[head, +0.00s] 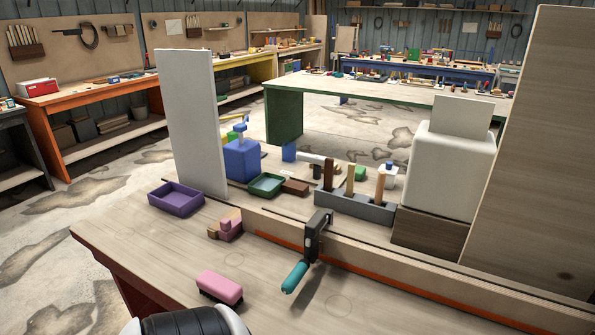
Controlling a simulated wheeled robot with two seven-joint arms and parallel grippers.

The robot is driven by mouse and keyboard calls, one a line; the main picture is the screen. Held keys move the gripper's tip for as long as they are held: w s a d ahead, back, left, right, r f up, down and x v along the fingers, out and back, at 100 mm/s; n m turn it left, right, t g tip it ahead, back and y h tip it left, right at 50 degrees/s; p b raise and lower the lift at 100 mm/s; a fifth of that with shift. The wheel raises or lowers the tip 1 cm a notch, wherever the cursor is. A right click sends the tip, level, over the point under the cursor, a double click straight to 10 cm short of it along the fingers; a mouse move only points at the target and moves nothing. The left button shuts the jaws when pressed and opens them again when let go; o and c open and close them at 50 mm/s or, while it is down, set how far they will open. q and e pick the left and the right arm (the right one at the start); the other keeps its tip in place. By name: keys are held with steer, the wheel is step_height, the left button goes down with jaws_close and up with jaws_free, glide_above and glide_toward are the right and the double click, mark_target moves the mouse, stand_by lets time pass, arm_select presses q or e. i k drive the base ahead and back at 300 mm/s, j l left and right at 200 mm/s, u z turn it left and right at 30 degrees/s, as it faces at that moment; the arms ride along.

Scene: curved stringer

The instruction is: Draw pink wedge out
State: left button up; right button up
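A small pink piece (231,226), which seems to be the pink wedge, sits on the bench by the left end of a long curved wooden stringer (400,262). A tan wooden block (214,231) touches or nearly touches its left side; I cannot tell how they fit together. A larger pink block (220,287) with a dark underside lies apart, nearer the front of the bench. A black clamp (316,236) with a teal handle (294,277) grips the stringer. Neither of my grippers shows in the head view.
A purple tray (176,206) stands left of the pink piece. Behind the stringer are a green tray (266,192), a blue block (241,168), a grey tool holder (353,211) and a white bin (447,180). A tall pale board (190,130) stands upright. The front bench is mostly clear.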

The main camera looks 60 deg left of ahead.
mark_target(229, 229)
steer(key=u, duration=2.4)
steer(key=j+z, duration=0.3)
steer(key=i+j+z, duration=0.1)
steer(key=j+z, duration=0.2)
steer(key=j, duration=0.15)
